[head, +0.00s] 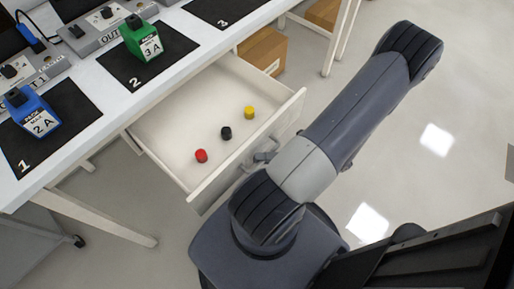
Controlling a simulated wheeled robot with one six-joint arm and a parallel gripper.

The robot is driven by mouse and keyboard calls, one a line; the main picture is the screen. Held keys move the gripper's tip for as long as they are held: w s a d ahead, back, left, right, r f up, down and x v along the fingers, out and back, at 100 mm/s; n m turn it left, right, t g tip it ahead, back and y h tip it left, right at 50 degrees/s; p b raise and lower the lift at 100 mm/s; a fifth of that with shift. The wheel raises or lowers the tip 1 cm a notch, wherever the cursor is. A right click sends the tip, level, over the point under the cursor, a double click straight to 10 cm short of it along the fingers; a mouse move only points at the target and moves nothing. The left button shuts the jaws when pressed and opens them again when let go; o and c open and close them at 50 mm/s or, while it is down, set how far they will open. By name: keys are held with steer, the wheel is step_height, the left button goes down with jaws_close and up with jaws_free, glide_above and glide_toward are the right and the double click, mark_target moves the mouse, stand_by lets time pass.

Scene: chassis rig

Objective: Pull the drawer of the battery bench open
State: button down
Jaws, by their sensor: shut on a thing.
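The drawer (178,119) of the white battery bench (97,119) stands well out from under the bench top. Its inside shows, with a red cap (201,156), a black cap (226,133) and a yellow cap (250,112) on its floor. My gripper (265,156) is at the middle of the drawer's front panel, on the outer side, shut on the drawer handle. The handle itself is mostly hidden by my gripper and arm.
On the bench top are a blue battery (34,113) on mat 1, a green battery (141,38) on mat 2, and grey units behind them. Cardboard boxes (263,50) stand beneath the bench. Bare floor (410,180) lies to the right of my arm.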

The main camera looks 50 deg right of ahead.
steer(key=shift+s, duration=0.4)
steer(key=c, duration=1.8)
jaws_free()
steer(key=shift+o, duration=0.2)
steer(key=v, duration=1.1)
steer(key=shift+w, duration=0.15)
steer(key=x, duration=1.1)
steer(key=shift+w, duration=0.1)
steer(key=shift+r, duration=0.1)
